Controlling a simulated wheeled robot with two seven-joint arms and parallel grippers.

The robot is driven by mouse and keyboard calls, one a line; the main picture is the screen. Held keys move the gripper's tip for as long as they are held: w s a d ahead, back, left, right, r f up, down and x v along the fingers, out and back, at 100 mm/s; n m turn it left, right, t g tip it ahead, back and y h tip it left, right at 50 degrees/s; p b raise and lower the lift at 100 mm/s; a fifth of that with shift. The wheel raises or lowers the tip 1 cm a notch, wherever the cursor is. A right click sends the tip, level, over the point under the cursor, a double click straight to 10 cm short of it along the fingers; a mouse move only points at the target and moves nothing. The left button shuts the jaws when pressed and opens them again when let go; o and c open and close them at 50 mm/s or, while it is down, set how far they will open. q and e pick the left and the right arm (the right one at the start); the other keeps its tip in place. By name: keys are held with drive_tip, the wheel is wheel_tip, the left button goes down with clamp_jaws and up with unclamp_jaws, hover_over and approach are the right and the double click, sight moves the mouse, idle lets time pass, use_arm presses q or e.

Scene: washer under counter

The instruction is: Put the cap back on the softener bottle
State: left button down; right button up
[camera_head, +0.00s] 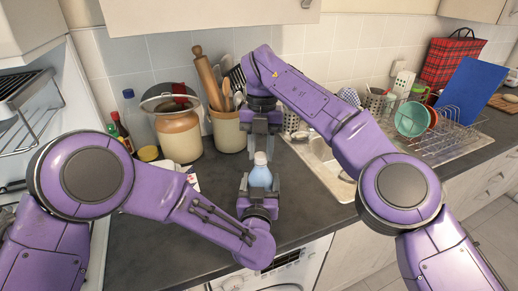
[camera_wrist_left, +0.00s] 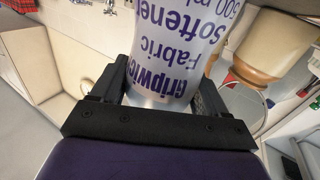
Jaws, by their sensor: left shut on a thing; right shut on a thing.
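The softener bottle (camera_head: 260,178) is pale blue and stands upright in my left gripper (camera_head: 259,190), which is shut around its body above the counter. In the left wrist view the bottle (camera_wrist_left: 165,45) fills the space between the fingers, its "Fabric Softener" label upside down. My right gripper (camera_head: 262,150) points down from above, its fingers either side of the bottle's top. A small whitish cap (camera_head: 260,158) shows between those fingertips, at the bottle's neck. I cannot tell whether it is seated. The bottle's top is out of the left wrist view.
Behind the grippers stand a brown crock (camera_head: 180,136) and a utensil pot (camera_head: 227,130). Bottles (camera_head: 120,130) stand at the left. The sink (camera_head: 328,160) and dish rack (camera_head: 450,128) are to the right. The dark counter (camera_head: 150,240) is bare in front.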

use_arm(q)
drive_tip(key=shift+a+f, duration=0.1)
drive_tip(key=shift+f, duration=0.1)
use_arm(e)
drive_tip(key=m, duration=0.4)
drive_tip(key=shift+s+d+m+y, duration=0.1)
drive_tip(key=shift+s+m+y, duration=0.05)
drive_tip(key=shift+m+y, duration=0.2)
drive_tip(key=m, duration=0.5)
drive_tip(key=shift+s+t+y, duration=0.1)
drive_tip(key=shift+t+y, duration=0.15)
drive_tip(key=shift+t, duration=0.05)
drive_tip(key=m, duration=0.5)
drive_tip(key=shift+s+t, duration=0.1)
drive_tip(key=shift+t, duration=0.2)
drive_tip(key=m, duration=0.5)
drive_tip(key=shift+s+t, duration=0.15)
drive_tip(key=shift+t, duration=0.25)
drive_tip(key=o, duration=1.1)
drive_tip(key=shift+d, duration=0.1)
drive_tip(key=shift+c, duration=0.2)
wheel_tip(320, 180, up, 12)
drive_tip(key=d, duration=0.1)
drive_tip(key=shift+s+d, duration=0.2)
drive_tip(key=shift+d, duration=0.1)
